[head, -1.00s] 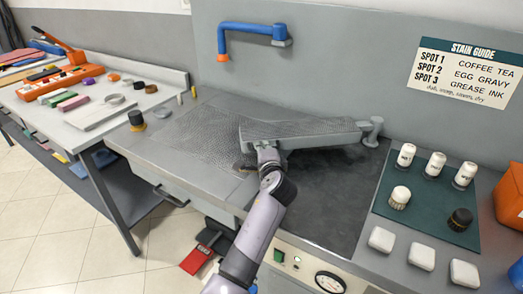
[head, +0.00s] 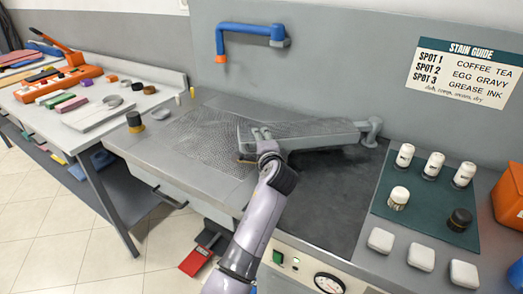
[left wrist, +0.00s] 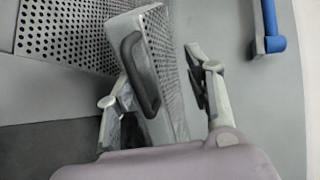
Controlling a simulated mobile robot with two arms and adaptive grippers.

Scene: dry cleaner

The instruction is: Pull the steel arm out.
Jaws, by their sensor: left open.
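The steel arm (head: 315,135) is a long grey arm lying across the back of the work table, with its pivot at the right end. Its broad free end is at the left, beside the perforated plate. In the left wrist view the arm's end (left wrist: 178,115) carries a dark handle (left wrist: 147,88). My left gripper (head: 263,138) is at this free end. In the left wrist view my left gripper (left wrist: 160,78) is open, with one finger on each side of the arm's end and handle. I cannot tell whether the fingers touch it. My right gripper is not in view.
A blue pipe (head: 252,30) sticks out from the wall above. A green mat (head: 430,222) with bottles and brushes lies at the right, with white blocks (head: 421,257) in front. A dark pot (head: 135,119) stands at the left. The dark surface (head: 325,195) in front of the arm is clear.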

